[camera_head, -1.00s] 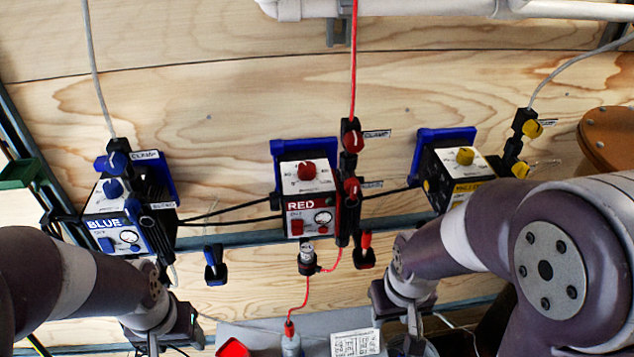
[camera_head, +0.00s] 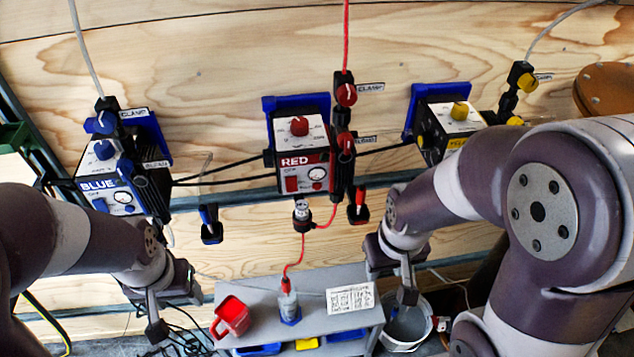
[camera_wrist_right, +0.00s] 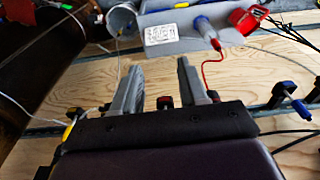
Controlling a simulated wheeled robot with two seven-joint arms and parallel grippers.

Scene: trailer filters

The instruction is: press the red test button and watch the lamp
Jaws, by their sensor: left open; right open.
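The red unit (camera_head: 300,160) is a white-and-red box on the wooden wall, with a red knob on top. Its front has a red button or switch (camera_head: 292,184) and a small round dial (camera_head: 317,173). I cannot make out which part is the lamp. My left gripper (camera_head: 172,312) is open, low at the left, apart from the unit. My right gripper (camera_head: 392,284) is open above the right end of the grey bench, below and right of the unit. In the right wrist view my right gripper (camera_wrist_right: 158,72) is empty, its fingers spread.
A blue unit (camera_head: 105,180) and a yellow unit (camera_head: 450,125) flank the red one, with cables and hoses between.

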